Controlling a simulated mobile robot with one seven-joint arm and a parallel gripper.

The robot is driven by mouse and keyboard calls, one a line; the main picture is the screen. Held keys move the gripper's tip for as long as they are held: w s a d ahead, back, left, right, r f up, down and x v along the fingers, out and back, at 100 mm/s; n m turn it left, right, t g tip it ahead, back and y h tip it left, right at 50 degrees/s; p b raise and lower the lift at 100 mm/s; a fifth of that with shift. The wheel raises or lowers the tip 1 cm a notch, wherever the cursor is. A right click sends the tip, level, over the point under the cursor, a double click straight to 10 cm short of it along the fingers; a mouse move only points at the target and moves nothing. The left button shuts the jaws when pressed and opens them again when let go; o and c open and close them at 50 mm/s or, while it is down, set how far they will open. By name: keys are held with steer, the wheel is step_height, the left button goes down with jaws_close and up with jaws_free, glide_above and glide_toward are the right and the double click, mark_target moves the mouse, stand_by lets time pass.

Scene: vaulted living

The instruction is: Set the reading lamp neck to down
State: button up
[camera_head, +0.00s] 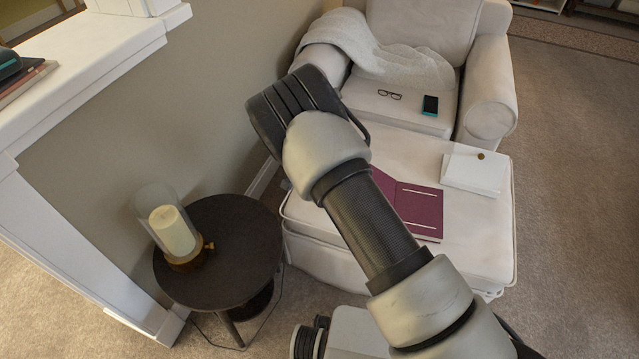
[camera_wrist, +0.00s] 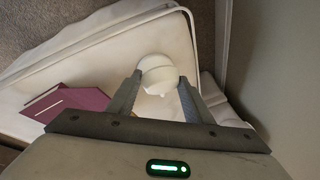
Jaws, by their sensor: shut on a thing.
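In the wrist view, a rounded white piece, which looks like the reading lamp's head (camera_wrist: 156,70), sits between the two fingers of my gripper (camera_wrist: 160,79). The fingers are shut on it, one on each side. A small pale tip shows at its lower edge. The lamp's neck, stand and base cannot be made out in either view. In the head view, my arm reaches up toward the armchair and hides the fingers and the lamp.
A cream ottoman (camera_head: 465,240) carries a purple book (camera_head: 418,207) and a white box (camera_head: 473,172). Behind it stands an armchair (camera_head: 490,90) with glasses (camera_head: 389,94) and a phone (camera_head: 430,105). A dark side table (camera_head: 240,250) holds a candle lantern (camera_head: 172,232) near the wall.

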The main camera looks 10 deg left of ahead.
steer(key=shift+s+a+f+b, duration=0.1)
steer(key=shift+s+f+b, duration=0.3)
steer(key=shift+f, duration=0.4)
steer(key=shift+s+a+f+b, duration=0.1)
steer(key=shift+s+f+b, duration=0.3)
steer(key=shift+f, duration=0.45)
steer(key=shift+s+f+b, duration=0.3)
steer(key=shift+s+f, duration=0.2)
steer(key=shift+f, duration=0.3)
steer(key=o, duration=1.5)
steer(key=shift+c, duration=0.2)
steer(key=shift+w+r, duration=0.1)
steer(key=shift+w, duration=0.05)
steer(key=a+p+v, duration=0.1)
steer(key=p+v, duration=0.3)
steer(key=v, duration=1.3)
steer(key=shift+d+r, duration=0.3)
steer(key=shift+d, duration=0.05)
